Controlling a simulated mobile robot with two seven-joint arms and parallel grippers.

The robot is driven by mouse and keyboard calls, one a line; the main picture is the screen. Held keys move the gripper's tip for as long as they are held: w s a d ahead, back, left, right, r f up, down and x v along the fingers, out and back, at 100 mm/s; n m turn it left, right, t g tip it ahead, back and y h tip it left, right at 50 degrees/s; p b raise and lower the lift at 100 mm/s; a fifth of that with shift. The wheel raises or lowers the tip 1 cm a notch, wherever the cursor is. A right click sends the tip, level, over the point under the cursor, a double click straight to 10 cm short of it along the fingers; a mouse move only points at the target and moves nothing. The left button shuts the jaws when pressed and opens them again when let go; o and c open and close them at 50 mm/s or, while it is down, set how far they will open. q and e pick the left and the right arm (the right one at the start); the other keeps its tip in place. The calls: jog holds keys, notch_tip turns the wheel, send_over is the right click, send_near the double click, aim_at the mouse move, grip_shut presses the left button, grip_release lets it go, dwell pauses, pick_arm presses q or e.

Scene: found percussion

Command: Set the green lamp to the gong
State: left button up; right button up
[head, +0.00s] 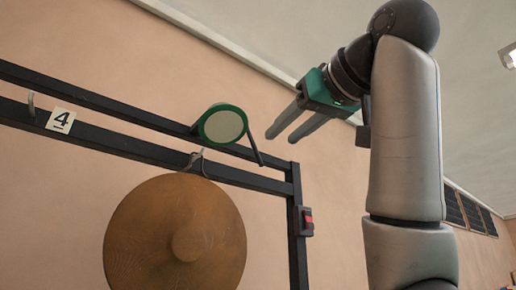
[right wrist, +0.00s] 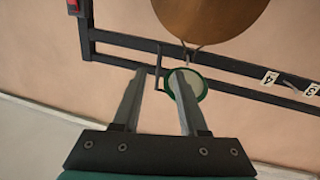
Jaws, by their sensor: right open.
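The green lamp (head: 222,125), a round pale face with a green rim, sits at the dark frame's upper rails, above the gong. A thin dark bar slants down to its right. The gong (head: 160,235), a bronze disc with a central boss, hangs from a hook on the lower rail. My right gripper (head: 279,136) is open and empty, its fingers pointing toward the lamp from the right, apart from it in the head view. In the right wrist view, one finger partly covers the lamp (right wrist: 202,84); the gong (right wrist: 215,15) is at the top. My left gripper is not in view.
The dark frame (head: 110,147) has two rails and a right post. A red switch box (head: 307,222) is on the post. A number 4 plate (head: 60,120) and an empty hook (head: 32,104) are at the left.

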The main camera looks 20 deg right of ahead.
aim_at(258, 157)
jog(key=w+p, duration=0.1)
jog(key=w, duration=0.2)
jog(key=w+a+p, duration=0.1)
jog(key=w, duration=0.2)
jog(key=w+p, duration=0.1)
jog(key=w, duration=0.2)
jog(key=shift+w+a+p, duration=0.3)
jog(key=shift+w+a, duration=0.05)
jog(key=shift+w, duration=0.55)
grip_shut()
dwell(0.4)
